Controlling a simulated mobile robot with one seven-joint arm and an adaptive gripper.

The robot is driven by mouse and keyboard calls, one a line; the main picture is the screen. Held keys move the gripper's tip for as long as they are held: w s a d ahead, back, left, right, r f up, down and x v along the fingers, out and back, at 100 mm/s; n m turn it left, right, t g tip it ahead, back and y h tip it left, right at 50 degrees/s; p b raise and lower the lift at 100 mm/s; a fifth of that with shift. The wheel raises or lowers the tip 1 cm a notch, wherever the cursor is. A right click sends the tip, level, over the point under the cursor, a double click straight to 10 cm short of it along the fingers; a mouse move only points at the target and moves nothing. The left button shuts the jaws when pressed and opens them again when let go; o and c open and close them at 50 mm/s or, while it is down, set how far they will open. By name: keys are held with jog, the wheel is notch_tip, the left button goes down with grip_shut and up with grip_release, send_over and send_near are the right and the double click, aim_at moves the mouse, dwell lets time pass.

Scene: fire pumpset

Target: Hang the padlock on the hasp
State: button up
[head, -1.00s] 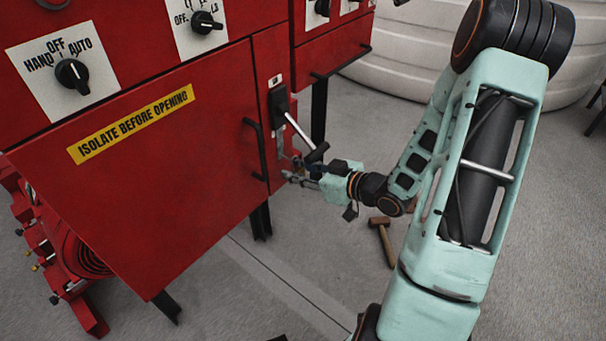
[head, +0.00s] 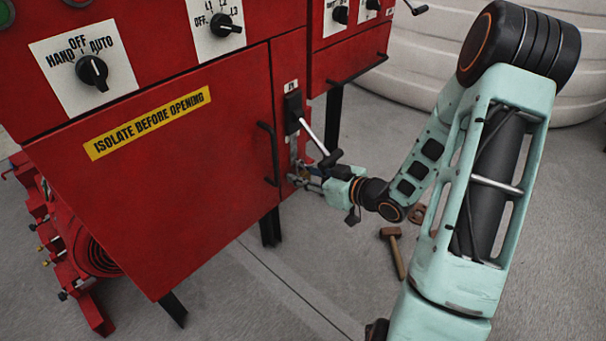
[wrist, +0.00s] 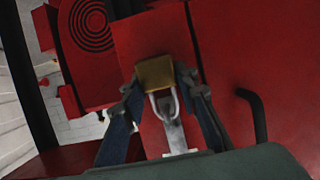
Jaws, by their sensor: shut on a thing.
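The brass padlock (wrist: 156,73) is between the fingers of my gripper (wrist: 164,80) in the wrist view. Its silver shackle (wrist: 165,104) points toward the bottom of that picture. A pale metal plate, seemingly the hasp (wrist: 174,135), shows behind and below the shackle. I cannot tell whether the shackle touches or passes through it. In the head view my gripper (head: 305,177) is shut on the padlock at the right edge of the red cabinet, close to the hasp plate (head: 293,150). The padlock is too small there to make out clearly.
A hammer (head: 393,250) lies on the floor, where there is free room.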

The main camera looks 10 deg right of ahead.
jog(key=o, duration=1.3)
jog(key=shift+w+a, duration=0.1)
